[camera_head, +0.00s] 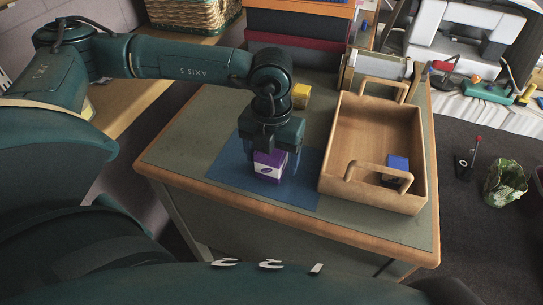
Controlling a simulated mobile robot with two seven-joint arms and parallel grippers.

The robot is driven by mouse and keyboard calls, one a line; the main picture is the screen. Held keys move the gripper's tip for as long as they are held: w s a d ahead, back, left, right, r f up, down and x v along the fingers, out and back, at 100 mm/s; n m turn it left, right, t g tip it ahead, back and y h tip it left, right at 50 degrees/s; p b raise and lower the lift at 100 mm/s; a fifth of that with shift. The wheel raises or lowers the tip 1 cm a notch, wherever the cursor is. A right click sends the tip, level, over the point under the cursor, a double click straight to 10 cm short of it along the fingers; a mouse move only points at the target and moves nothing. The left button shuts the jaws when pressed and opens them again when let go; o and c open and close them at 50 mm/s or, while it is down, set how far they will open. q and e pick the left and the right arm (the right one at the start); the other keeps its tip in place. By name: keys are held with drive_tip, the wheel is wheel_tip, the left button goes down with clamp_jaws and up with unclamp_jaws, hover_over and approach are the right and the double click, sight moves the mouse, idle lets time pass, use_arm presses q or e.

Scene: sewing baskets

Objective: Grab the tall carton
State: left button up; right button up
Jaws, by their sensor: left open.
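A purple and white carton (269,169) stands on the blue mat (308,184) near the table's front edge. My left gripper (271,160) points down over it. Its jaws are open, with one finger at the left and one at the right of the carton, and the gripper body hides the carton's upper part. I cannot tell whether the fingers touch it. My right gripper is not in view.
A wooden tray (411,139) with handles stands right of the mat and holds a small blue box (397,164). A yellow block (300,97) sits behind my left gripper. The table (196,138) is clear left of the mat.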

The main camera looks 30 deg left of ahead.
use_arm(q)
drive_tip(key=shift+f, duration=0.55)
drive_tip(key=c, duration=1.1)
drive_tip(key=shift+r, duration=0.1)
drive_tip(key=shift+c, duration=0.3)
